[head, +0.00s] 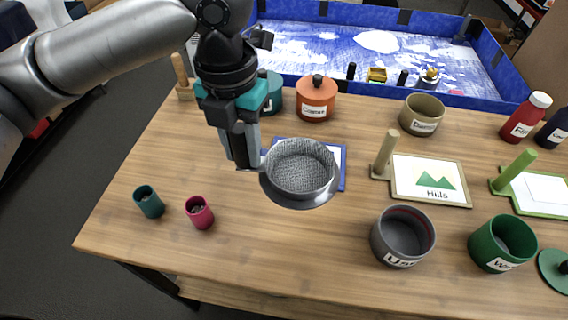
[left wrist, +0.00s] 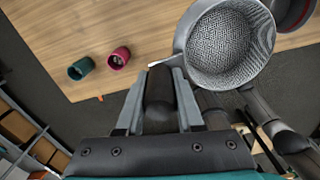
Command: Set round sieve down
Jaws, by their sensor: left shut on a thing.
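The round sieve (head: 300,168) is a grey metal pan with a mesh bottom. My left gripper (head: 246,158) is shut on its short handle at the left side of the rim. In the head view the sieve appears held above a blue-edged white board (head: 342,170), which it partly hides. I cannot tell the exact gap beneath it. In the left wrist view the sieve (left wrist: 228,45) extends to the upper right of the gripper (left wrist: 160,78), and its inside looks empty. My right gripper is not in view.
Small teal (head: 148,201) and pink (head: 199,211) cups stand at the left front. A grey pot (head: 402,236) and a green pot (head: 502,244) stand at the right front. An orange lidded pot (head: 315,98) and a Hills board (head: 430,180) stand behind. The front middle is clear.

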